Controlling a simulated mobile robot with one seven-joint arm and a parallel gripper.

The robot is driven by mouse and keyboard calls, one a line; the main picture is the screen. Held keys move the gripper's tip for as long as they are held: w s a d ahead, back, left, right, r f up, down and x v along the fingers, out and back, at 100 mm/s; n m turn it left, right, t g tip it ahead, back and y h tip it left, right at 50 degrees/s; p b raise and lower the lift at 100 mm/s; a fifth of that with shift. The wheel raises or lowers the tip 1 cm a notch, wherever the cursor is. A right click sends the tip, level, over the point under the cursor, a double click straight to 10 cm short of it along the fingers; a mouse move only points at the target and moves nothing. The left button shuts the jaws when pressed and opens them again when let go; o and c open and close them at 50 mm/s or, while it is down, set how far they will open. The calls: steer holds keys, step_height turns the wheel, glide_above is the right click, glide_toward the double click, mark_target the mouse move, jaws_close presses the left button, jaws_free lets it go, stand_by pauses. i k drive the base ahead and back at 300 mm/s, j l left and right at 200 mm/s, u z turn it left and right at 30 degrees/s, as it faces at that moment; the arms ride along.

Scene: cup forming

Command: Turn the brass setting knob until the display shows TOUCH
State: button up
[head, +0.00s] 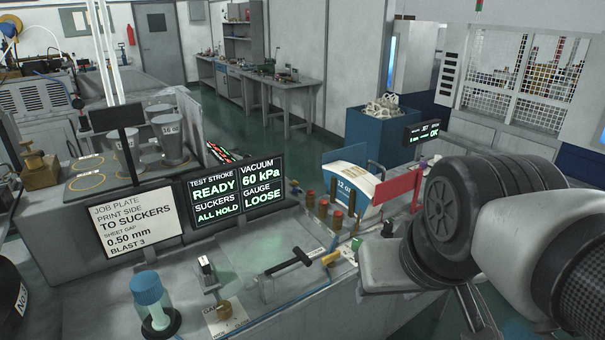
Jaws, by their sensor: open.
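The display (238,190) stands behind the bench top in the head view. It reads TEST STROKE READY, SUCKERS ALL HOLD, VACUUM 60 kPa and GAUGE LOOSE. A small brass knob (222,308) sits on a labelled plate at the front of the bench; the label is too small to read fully. A yellow-brass piece (332,257) lies further right, beside a black T-shaped handle (290,262). My arm comes in from the right, with its dark round joint in front of the bench's right end.
A job plate sign (135,222) stands left of the display. The clear bench panel between is mostly free.

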mark_target(224, 309)
steer(key=u, duration=1.1)
steer(key=i+j+z, duration=0.1)
steer(key=i, duration=0.2)
